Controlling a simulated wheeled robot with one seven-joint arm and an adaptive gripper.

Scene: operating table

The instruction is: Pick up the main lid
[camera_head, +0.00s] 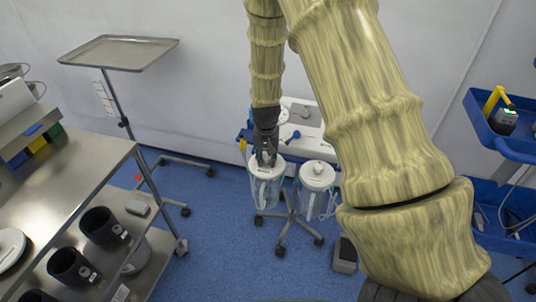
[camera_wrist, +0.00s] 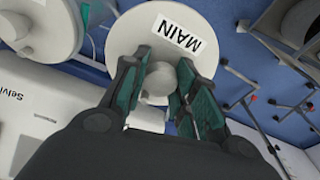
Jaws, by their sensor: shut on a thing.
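The main lid (camera_wrist: 190,33) is a white disc with a round knob on top and a label reading MAIN, seen in the wrist view. In the head view the lid (camera_head: 264,172) is on the left of two clear canisters, partly hidden by my gripper. My gripper (camera_wrist: 161,82) is shut on the lid's knob (camera_wrist: 158,80), with a finger on each side of it. My gripper (camera_head: 265,158) points down at the lid in the head view. The clear main canister (camera_head: 266,192) is below the lid; I cannot tell whether the lid touches its rim.
A second canister (camera_head: 316,200) with a white lid (camera_head: 317,174) stands close on the right. Both are on a wheeled stand (camera_head: 287,227). A steel tray stand (camera_head: 118,52) and a steel cart (camera_head: 68,170) are on the left, and a blue trolley (camera_head: 505,140) on the right.

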